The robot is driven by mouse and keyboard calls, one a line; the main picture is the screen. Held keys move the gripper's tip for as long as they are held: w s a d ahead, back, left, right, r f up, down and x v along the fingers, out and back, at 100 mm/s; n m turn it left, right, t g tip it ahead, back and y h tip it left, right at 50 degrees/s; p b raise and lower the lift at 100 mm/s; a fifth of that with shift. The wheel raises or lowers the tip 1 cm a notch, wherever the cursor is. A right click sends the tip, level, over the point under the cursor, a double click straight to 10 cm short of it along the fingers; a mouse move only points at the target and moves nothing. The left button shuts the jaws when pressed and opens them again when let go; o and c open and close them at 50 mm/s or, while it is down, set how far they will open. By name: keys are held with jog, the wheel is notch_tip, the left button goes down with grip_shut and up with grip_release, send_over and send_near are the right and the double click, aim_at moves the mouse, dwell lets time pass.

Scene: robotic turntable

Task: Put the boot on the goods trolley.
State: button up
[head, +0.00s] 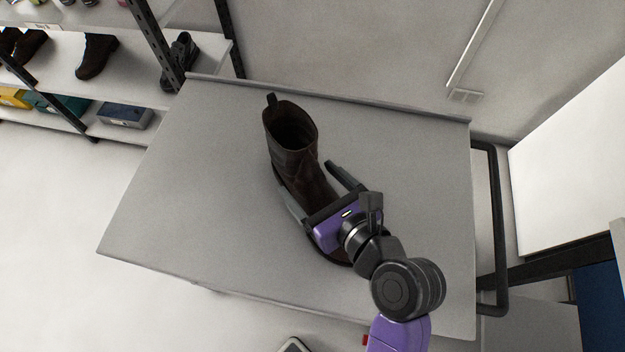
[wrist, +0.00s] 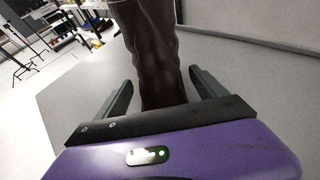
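The dark brown boot (head: 292,145) stands upright on the flat grey top of the goods trolley (head: 195,190), near its middle. Its shaft opening faces up and its toe lies partly hidden under my gripper. My gripper (head: 305,178) is low over the front of the boot, with one finger on each side of it. In the wrist view the boot (wrist: 150,50) rises between the fingers of my gripper (wrist: 162,80), and gaps show on both sides. The fingers are open; I see no grip on the boot.
A dark tubular handle (head: 497,230) stands at the trolley's right side. A shelf rack (head: 135,60) with several shoes and boxes is at the upper left. A wall is behind the trolley. The trolley top is clear left of the boot.

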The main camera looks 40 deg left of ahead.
jog(key=v, duration=1.2)
jog(key=shift+r, duration=0.1)
dwell(0.4)
